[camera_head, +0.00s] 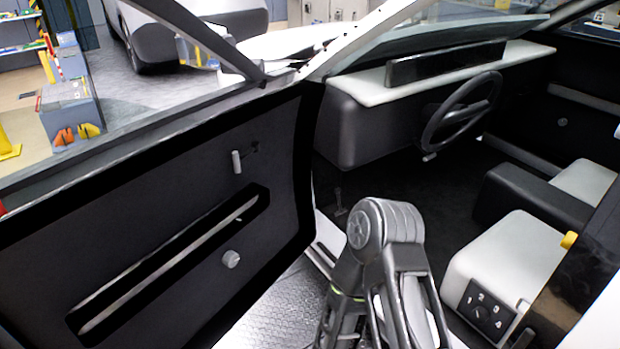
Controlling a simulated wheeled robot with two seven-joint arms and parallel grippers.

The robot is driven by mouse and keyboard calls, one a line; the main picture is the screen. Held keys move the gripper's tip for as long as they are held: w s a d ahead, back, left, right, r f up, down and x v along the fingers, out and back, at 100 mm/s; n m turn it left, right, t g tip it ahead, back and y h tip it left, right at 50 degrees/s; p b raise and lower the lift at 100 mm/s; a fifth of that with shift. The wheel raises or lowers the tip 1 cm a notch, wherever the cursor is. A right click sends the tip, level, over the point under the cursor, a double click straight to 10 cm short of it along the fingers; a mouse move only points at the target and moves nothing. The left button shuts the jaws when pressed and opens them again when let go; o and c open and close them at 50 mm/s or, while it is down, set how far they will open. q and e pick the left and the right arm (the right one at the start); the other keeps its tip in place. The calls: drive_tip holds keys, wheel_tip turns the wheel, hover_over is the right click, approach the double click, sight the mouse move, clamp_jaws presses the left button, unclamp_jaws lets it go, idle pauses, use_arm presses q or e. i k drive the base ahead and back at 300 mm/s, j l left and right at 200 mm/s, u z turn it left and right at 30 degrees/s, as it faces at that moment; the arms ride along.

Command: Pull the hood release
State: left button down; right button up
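A car stands with its driver's door open in the head view. A small light grey piece (429,157) sits below the dashboard under the steering wheel (461,114); it may be the hood release, but it is too small to be sure. A small dark lever or pedal (340,201) shows low in the footwell. A dark grey joint of my own arm rises at the lower middle, in front of the door opening, and hides part of the sill and floor. I cannot tell which arm it is. No gripper fingers show in the picture.
The open door (150,200) fills the left side, with a handle and a round knob on its inner panel. The dashboard (430,80) and the light seat (500,255) bound the footwell. A dark pillar stands at the right. The footwell between door and seat is open.

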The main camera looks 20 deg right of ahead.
sight(337, 190)
drive_tip(key=i+l+u, duration=0.1)
drive_tip(key=l, duration=0.25)
drive_tip(key=i+l+u, duration=0.15)
drive_tip(key=l, duration=0.25)
drive_tip(key=i+l+u, duration=0.1)
drive_tip(key=i+l, duration=0.55)
drive_tip(key=l, duration=0.2)
